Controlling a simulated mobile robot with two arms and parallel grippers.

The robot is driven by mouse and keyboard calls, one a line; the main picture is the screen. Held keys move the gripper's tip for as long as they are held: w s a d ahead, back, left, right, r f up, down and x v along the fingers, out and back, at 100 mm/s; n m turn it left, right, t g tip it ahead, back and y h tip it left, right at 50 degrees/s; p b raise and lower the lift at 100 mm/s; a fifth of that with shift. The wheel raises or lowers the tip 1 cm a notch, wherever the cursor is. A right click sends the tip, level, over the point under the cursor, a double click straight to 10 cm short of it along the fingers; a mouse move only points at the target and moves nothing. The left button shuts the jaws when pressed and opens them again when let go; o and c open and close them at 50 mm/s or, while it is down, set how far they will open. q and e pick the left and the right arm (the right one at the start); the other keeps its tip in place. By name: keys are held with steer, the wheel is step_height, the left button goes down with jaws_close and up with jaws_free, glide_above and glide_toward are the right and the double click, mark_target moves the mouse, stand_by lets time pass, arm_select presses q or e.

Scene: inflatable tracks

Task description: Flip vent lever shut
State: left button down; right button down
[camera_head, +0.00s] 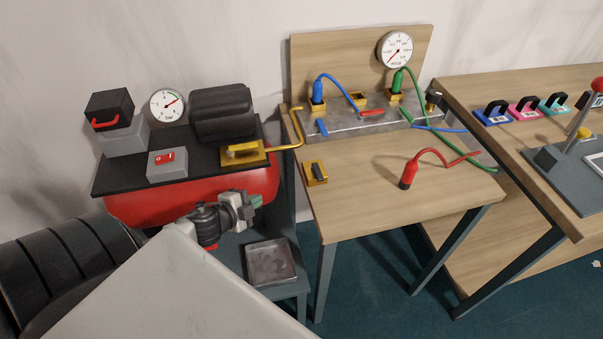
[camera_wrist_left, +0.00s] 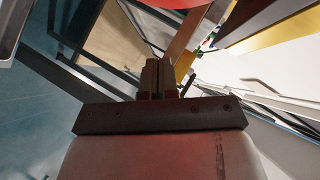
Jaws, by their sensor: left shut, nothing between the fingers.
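No part carries a readable vent label, so I cannot tell which lever is the vent lever. On the grey manifold (camera_head: 345,121) are a blue lever (camera_head: 321,127) and a red lever (camera_head: 371,112). A brass valve with a handle (camera_head: 243,151) is on the compressor's black top. My left gripper (camera_head: 256,201) is shut and empty, beside the red tank's right end and below the brass valve. Its closed fingers show in the left wrist view (camera_wrist_left: 158,76). My right gripper is not in view.
The red compressor tank (camera_head: 150,207) and wooden table (camera_head: 400,207) flank a narrow gap. A metal tray (camera_head: 271,263) lies on a low stand below my gripper. A red plug (camera_head: 407,174) with its hose lies on the table. Another bench (camera_head: 500,150) stands at right.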

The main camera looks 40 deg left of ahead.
mark_target(306, 174)
arm_select(q)
step_height(306, 174, up, 11)
steer(key=w+m+g+h, duration=0.1)
steer(key=m+g+h, duration=0.3)
steer(key=m, duration=0.9)
steer(key=shift+w+d+h, duration=0.15)
steer(key=shift+d+h, duration=0.1)
steer(key=shift+h, duration=1.45)
steer(key=shift+r, duration=0.15)
steer(key=shift+w+d+r+p+x, duration=0.1)
steer(key=shift+r+p+x, duration=0.2)
steer(key=shift+x, duration=1.95)
steer(key=shift+w+d+r+p+x, duration=0.1)
steer(key=shift+d+r+p+x, duration=0.15)
steer(key=shift+x, duration=2.05)
steer(key=shift+w+r+p+x, duration=0.1)
steer(key=shift+r+p+x, duration=0.2)
steer(key=shift+x, duration=1.95)
steer(key=shift+s, duration=0.1)
